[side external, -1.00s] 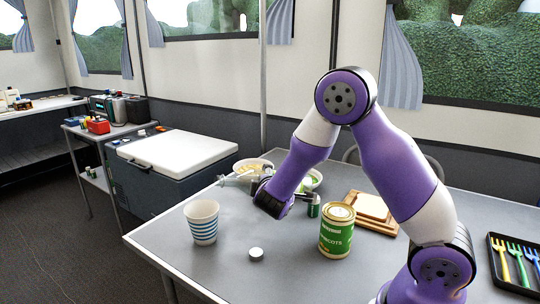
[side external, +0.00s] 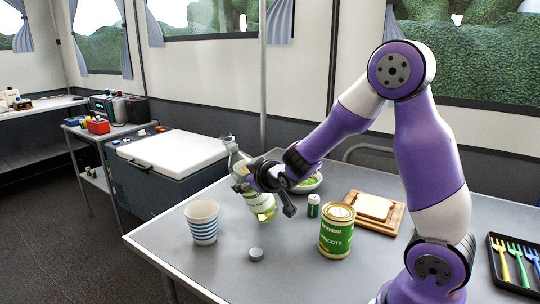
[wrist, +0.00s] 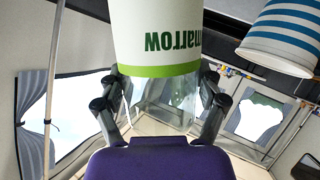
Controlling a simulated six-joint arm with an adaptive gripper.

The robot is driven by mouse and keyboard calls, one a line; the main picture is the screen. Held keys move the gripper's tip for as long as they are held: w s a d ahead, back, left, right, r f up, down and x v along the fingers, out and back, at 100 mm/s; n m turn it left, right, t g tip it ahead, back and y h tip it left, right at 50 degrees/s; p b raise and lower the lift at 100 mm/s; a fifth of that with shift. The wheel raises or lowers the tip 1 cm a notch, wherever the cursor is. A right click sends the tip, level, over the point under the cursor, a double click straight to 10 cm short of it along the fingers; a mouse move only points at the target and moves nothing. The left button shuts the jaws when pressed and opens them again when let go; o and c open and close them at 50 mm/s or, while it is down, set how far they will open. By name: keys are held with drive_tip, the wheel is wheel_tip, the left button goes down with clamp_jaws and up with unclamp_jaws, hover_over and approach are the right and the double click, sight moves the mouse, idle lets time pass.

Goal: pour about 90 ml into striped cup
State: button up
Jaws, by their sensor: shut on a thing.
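My gripper (side external: 268,178) is shut on a clear bottle (side external: 232,160) and holds it above the table, behind and right of the striped cup. The bottle leans with its neck up and to the left; yellow-green liquid shows low in it. The cup's contents cannot be made out.
A small grey cap-like disc (side external: 256,254) lies right of the cup. A green apricots can (side external: 337,232), a small green jar (side external: 313,206), a bowl (side external: 308,184) and a board with bread (side external: 374,211) stand further right. A fork tray (side external: 515,262) is at far right. The table's front is clear.

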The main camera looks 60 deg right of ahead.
drive_tip(key=shift+w+a+r+m+t+y, duration=0.2)
drive_tip(key=shift+m+t+y, duration=0.25)
drive_tip(key=shift+m, duration=0.25)
drive_tip(key=shift+w+a+f+m+t+y, duration=0.15)
drive_tip(key=shift+w+a+m+t+y, duration=0.15)
drive_tip(key=shift+m+t+y, duration=0.3)
idle(1.4)
